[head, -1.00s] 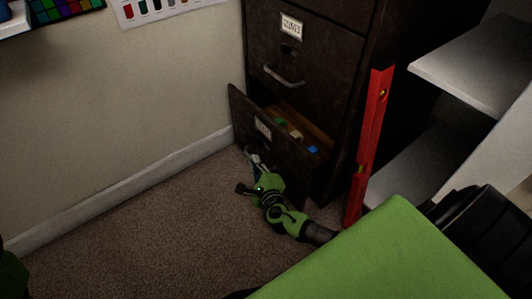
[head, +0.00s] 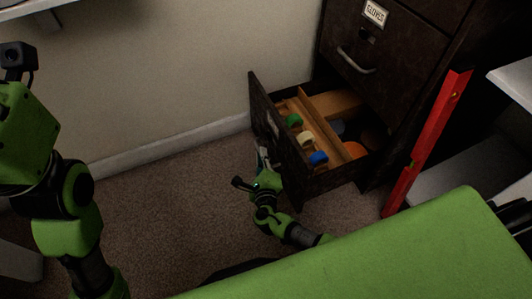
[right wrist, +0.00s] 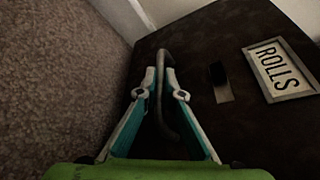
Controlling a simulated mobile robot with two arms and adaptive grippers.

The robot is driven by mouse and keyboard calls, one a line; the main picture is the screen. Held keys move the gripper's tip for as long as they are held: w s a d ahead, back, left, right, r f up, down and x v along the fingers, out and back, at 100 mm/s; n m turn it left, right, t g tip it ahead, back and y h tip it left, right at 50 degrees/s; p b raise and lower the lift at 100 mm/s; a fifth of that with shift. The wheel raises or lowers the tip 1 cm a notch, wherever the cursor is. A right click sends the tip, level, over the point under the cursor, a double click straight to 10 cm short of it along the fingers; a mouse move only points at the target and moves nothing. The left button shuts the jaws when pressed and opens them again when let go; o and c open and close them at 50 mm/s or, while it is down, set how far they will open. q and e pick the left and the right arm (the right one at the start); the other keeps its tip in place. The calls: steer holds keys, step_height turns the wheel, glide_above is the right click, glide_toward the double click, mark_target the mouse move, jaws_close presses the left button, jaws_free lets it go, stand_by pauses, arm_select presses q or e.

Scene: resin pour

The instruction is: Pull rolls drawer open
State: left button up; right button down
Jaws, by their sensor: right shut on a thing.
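The rolls drawer (head: 278,132) is the bottom drawer of a dark cabinet and stands well open. Inside it are green, white and blue rolls in a wooden divider, with orange items further back. In the right wrist view its front carries a ROLLS label (right wrist: 281,70) and a bar handle (right wrist: 162,92). My right gripper (head: 262,160) is at the drawer front. In the right wrist view the fingers (right wrist: 160,88) are closed around the handle. My left arm is at the left of the head view; its gripper's fingers do not show.
The drawer above, labelled GLOVES (head: 375,13), is shut. A red spirit level (head: 428,140) leans upright right of the cabinet. White shelves (head: 510,75) stand at the right edge. The carpet (head: 170,200) left of the drawer is clear.

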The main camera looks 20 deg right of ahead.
stand_by(0.3)
steer(key=c, duration=2.2)
jaws_free()
steer(key=shift+o, duration=0.2)
step_height(320, 180, up, 9)
steer(key=shift+r, duration=0.55)
